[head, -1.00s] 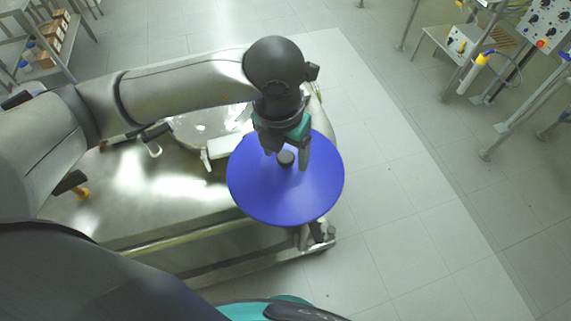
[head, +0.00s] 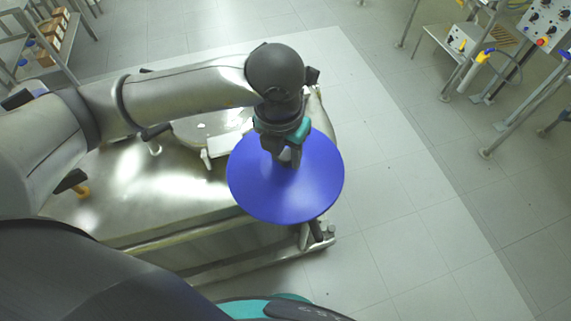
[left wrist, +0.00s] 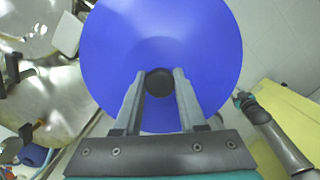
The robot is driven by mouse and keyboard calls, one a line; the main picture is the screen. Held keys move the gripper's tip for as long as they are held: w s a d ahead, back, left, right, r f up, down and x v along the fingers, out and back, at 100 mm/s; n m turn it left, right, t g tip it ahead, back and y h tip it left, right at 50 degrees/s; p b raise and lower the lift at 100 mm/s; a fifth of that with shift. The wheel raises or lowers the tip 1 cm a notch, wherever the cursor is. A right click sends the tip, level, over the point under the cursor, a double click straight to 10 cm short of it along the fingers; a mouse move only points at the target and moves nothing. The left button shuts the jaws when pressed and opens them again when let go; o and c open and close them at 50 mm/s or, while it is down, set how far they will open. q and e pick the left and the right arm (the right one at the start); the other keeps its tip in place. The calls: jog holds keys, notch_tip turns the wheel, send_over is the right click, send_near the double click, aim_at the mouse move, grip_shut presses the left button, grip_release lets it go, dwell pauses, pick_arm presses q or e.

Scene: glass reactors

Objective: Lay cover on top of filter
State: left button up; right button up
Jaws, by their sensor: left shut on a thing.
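The cover is a wide, smooth blue disc (head: 285,195) with a small dark knob at its centre. It lies roughly flat at the right front corner of the steel table, and what supports it is hidden beneath it. My left gripper (head: 288,160) is over the disc's centre, pointing down, shut on the knob. In the left wrist view, the two fingers flank the black knob (left wrist: 159,82) with the blue disc (left wrist: 160,30) behind. I cannot single out the filter for sure; a round steel vessel top (head: 200,130) shows behind the cover, partly under my arm. My right gripper is not in view.
The steel table (head: 130,205) spreads left of the cover, with a white block-like fitting (head: 225,148) close to the disc. Open tiled floor (head: 400,200) lies to the right. A control panel (head: 548,25) and metal frames stand at the far right; a shelf with brown containers (head: 50,45) is at upper left.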

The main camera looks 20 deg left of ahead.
aim_at(286, 154)
pick_arm(q)
jog(key=shift+r, duration=0.1)
grip_shut()
notch_tip(286, 154, up, 20)
dwell(0.5)
